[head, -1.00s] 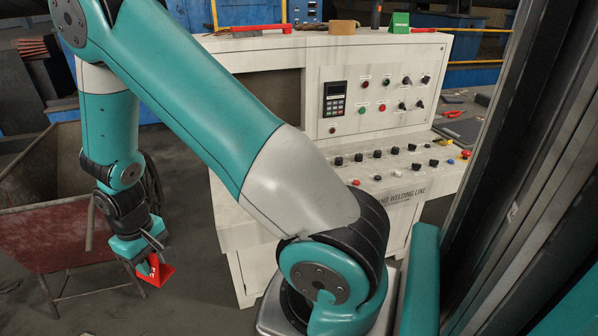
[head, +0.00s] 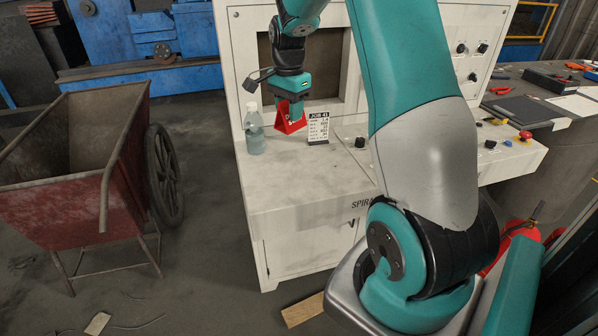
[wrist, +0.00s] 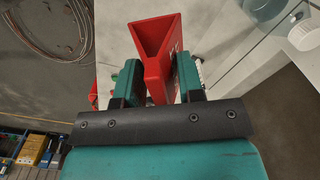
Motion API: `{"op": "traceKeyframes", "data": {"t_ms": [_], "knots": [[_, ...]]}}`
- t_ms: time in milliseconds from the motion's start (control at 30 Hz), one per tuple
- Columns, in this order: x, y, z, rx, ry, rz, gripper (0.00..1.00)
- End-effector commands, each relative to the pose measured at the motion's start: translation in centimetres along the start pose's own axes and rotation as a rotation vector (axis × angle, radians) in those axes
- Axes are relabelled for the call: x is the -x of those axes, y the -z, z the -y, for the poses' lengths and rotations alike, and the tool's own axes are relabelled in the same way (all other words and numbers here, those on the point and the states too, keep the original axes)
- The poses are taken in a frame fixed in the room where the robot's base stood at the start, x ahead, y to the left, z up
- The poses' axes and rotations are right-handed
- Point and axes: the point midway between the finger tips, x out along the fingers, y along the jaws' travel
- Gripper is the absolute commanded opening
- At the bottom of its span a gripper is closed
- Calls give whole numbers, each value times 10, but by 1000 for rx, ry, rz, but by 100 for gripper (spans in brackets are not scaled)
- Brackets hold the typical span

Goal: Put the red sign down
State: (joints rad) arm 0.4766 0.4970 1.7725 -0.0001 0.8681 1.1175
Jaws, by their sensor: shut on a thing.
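The red sign (head: 290,118) is a small wedge-shaped piece, held below my gripper (head: 289,98) at the console. In the wrist view the red sign (wrist: 156,55) sits between the two green fingers of my gripper (wrist: 158,80), which are shut on it. In the head view the sign is at or just above the white console ledge (head: 290,180), between a clear bottle and a job card. I cannot tell whether its lower edge touches the ledge.
A clear bottle (head: 254,130) stands close left of the sign, and a black-and-white job card (head: 318,128) close right. Knobs (head: 360,142) lie further right. The ledge's front left is bare. A red wheelbarrow (head: 70,190) stands on the floor at left.

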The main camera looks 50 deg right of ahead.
Motion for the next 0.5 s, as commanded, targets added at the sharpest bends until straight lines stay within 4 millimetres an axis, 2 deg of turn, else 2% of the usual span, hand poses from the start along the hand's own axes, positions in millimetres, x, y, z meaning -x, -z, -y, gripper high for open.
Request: {"op": "traceKeyframes", "data": {"t_ms": [33,100,267,367,500], "knots": [[8,20,-7,-134,7,-3,12],[22,38,-16,-291,5,-2,12],[40,59,-30,-494,1,-1,12],[32,62,-32,-531,-5,1,12],[-2,61,-33,-531,-9,3,12]]}}
